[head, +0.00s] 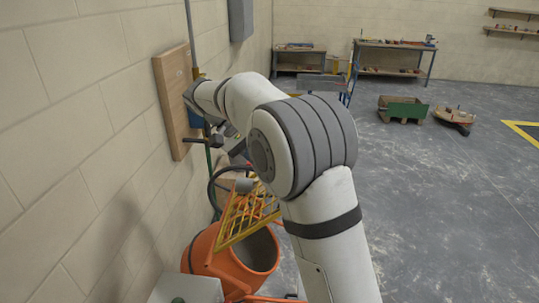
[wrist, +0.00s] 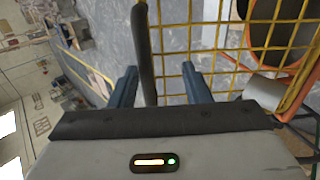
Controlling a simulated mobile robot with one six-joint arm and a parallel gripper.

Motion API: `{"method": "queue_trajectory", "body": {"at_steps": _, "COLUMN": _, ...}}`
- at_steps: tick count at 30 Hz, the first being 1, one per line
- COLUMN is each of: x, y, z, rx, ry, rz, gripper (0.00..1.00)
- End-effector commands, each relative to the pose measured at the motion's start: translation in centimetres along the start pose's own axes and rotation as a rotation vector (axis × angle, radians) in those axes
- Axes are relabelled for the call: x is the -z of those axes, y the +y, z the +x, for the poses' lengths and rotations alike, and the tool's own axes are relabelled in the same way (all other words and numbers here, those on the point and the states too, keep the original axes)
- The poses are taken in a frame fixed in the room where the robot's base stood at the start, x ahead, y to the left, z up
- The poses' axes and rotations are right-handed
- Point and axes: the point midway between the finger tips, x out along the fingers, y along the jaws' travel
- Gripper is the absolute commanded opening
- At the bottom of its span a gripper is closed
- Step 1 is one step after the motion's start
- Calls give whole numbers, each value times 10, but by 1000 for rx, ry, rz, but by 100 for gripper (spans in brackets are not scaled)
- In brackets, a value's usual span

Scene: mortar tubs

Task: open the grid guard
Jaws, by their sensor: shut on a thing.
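The yellow grid guard (head: 248,213) stands tilted over the orange mixer drum (head: 205,255) in the head view. Part of the drum's dark mouth shows beside it. In the wrist view the guard's yellow bars (wrist: 240,40) fill the upper right, with an orange rim (wrist: 292,98) behind them. A dark bar (wrist: 146,50) runs along the guard's left edge and down between the fingers of my gripper (wrist: 162,78). My gripper is shut on this bar; the contact itself is hard to see.
A block wall with a wooden board (head: 172,100) and a pipe is close on the left. A grey box (head: 187,290) stands in front of the drum. Workbenches (head: 395,45), a green-sided crate (head: 402,109) and a tub (head: 455,117) are farther back. The floor at right is clear.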

Motion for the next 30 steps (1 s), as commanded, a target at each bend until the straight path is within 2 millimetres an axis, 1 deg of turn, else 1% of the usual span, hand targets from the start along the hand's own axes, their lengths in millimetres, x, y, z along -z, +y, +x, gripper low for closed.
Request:
{"method": "queue_trajectory", "body": {"at_steps": 1, "x": -1, "y": -3, "z": 1, "rx": 2, "ry": -2, "rz": -5, "gripper": 36}}
{"method": "queue_trajectory", "body": {"at_steps": 4, "x": 0, "y": -2, "z": -1, "rx": 3, "ry": -1, "rz": -3, "gripper": 36}}
{"method": "queue_trajectory", "body": {"at_steps": 7, "x": 0, "y": -2, "z": -9, "rx": 3, "ry": 1, "rz": -2, "gripper": 36}}
{"method": "queue_trajectory", "body": {"at_steps": 15, "x": 0, "y": -1, "z": -50, "rx": 5, "ry": 3, "rz": 0, "gripper": 36}}
{"method": "queue_trajectory", "body": {"at_steps": 18, "x": 0, "y": 0, "z": -62, "rx": 4, "ry": 2, "rz": -1, "gripper": 36}}
{"method": "queue_trajectory", "body": {"at_steps": 21, "x": 0, "y": 1, "z": -71, "rx": 3, "ry": 2, "rz": 0, "gripper": 36}}
{"method": "queue_trajectory", "body": {"at_steps": 25, "x": 0, "y": 2, "z": -76, "rx": 3, "ry": 1, "rz": 0, "gripper": 36}}
{"method": "queue_trajectory", "body": {"at_steps": 30, "x": 0, "y": 2, "z": -77, "rx": 3, "ry": 0, "rz": 0, "gripper": 36}}
